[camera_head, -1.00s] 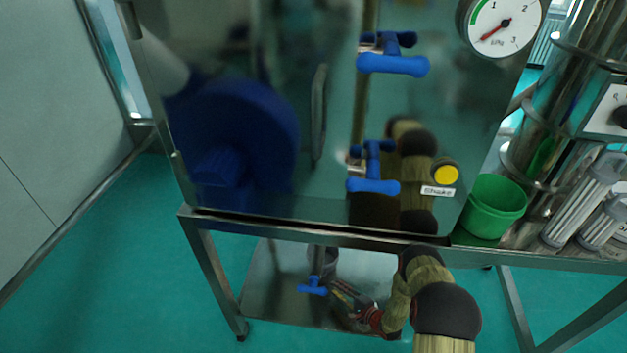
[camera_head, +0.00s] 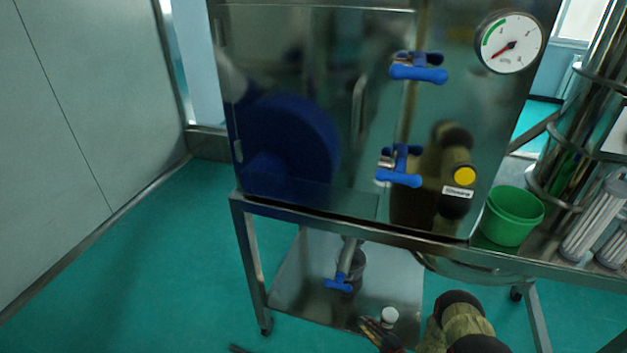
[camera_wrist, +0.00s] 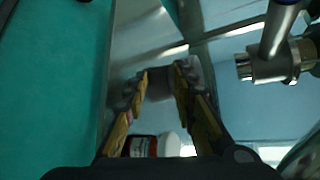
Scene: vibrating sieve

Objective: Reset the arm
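My gripper (camera_head: 375,328) is at the bottom edge of the head view, over the front of the lower metal shelf. My arm (camera_head: 459,322) shows beside it on the right. In the wrist view my gripper (camera_wrist: 163,75) has its two yellow-and-dark fingers apart, with nothing clearly held between them. A grey cup-like thing (camera_wrist: 160,86) shows beyond the fingertips. A white bottle with a dark label (camera_wrist: 168,146) shows between the finger bases; its white top (camera_head: 389,315) seems to be beside the gripper in the head view.
A steel cabinet (camera_head: 300,190) with blue valve handles (camera_head: 399,179) and a gauge (camera_head: 510,43) stands above the shelf (camera_head: 300,283). A blue outlet valve (camera_head: 338,285) hangs below it near a grey container (camera_head: 354,264). A green cup (camera_head: 512,217) stands right. Left floor is clear.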

